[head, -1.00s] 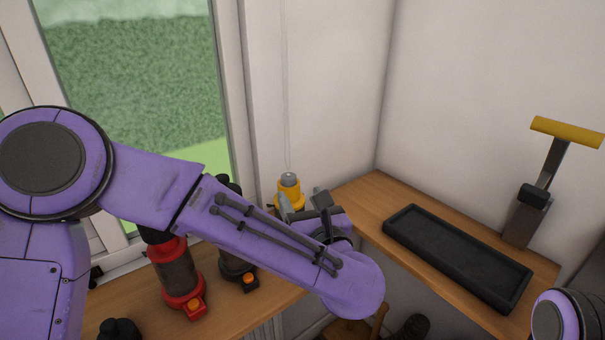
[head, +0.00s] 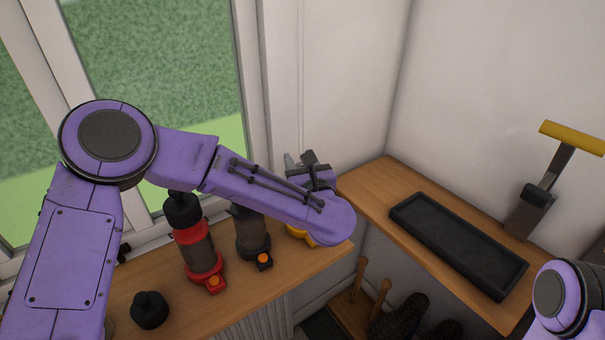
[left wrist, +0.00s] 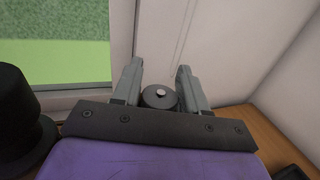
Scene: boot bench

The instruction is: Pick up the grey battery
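The grey battery (left wrist: 160,96) shows in the left wrist view as a dark round end with a small pale tip. It lies between the two fingers of my left gripper (left wrist: 156,74). The fingers stand apart on either side of it; I cannot tell whether they touch it. In the head view my left gripper (head: 301,160) is over the yellow holder (head: 302,236), mostly hidden behind my wrist. The battery is hidden there. My right gripper is out of view; only part of my right arm shows at the lower right.
A red, black-topped canister (head: 196,250) and a dark grey one (head: 251,234) stand left of the yellow holder on the wooden bench (head: 225,290). A black cap (head: 150,310) lies nearer. A black tray (head: 455,245) and a yellow-handled tool (head: 545,180) are on the right.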

